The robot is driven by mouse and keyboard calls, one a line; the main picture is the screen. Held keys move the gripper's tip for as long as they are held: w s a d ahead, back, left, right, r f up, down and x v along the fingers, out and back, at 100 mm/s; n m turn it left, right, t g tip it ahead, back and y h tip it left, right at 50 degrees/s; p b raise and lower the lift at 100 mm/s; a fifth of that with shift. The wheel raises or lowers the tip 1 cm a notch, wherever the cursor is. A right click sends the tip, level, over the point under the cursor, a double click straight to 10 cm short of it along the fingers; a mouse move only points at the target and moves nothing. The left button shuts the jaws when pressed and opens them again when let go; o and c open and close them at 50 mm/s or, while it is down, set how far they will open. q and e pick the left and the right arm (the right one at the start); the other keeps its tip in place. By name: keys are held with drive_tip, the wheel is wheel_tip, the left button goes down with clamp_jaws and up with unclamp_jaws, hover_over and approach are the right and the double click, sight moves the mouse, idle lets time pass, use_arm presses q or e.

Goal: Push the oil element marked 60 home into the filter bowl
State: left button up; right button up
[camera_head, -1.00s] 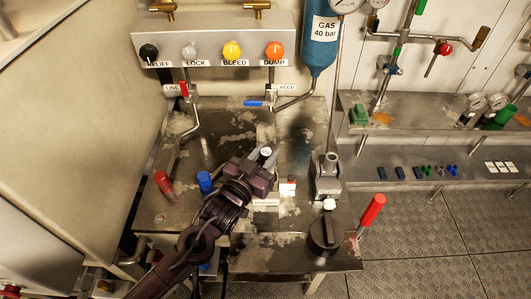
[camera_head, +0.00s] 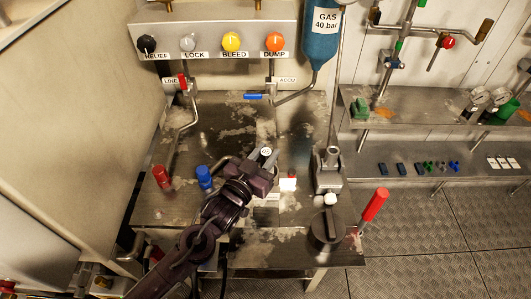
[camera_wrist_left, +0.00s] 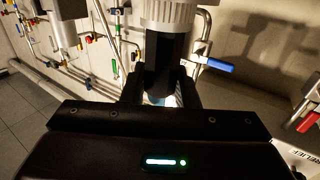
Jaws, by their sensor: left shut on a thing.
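My left gripper (camera_head: 263,166) is low over the middle of the metal bench (camera_head: 220,125), its arm coming in from the lower left. It is shut on a slim pale element (camera_head: 266,153) whose round white top carries a small dark mark, too small to read surely. In the left wrist view a pale ribbed cylinder (camera_wrist_left: 168,13) with a dark part under it stands at the gripper's fingers. The filter bowl cannot be made out; the gripper covers the spot under the element, so its seating depth is hidden. My right gripper is not in view.
Red (camera_head: 161,177) and blue (camera_head: 204,177) capped cylinders stand left of the gripper. A metal fitting (camera_head: 328,170), a black round knob (camera_head: 326,230) and a red-handled lever (camera_head: 373,205) stand to the right. The valve panel (camera_head: 210,62) and blue gas bottle (camera_head: 322,45) are behind.

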use_arm(q)
drive_tip(key=shift+f+b, duration=0.65)
drive_tip(key=shift+f, duration=0.35)
drive_tip(key=shift+r, duration=0.15)
drive_tip(key=shift+r+p, duration=3.25)
drive_tip(key=shift+p, duration=0.5)
drive_tip(key=shift+f+b, duration=2.35)
drive_tip(key=shift+f, duration=1)
drive_tip(key=o, duration=0.9)
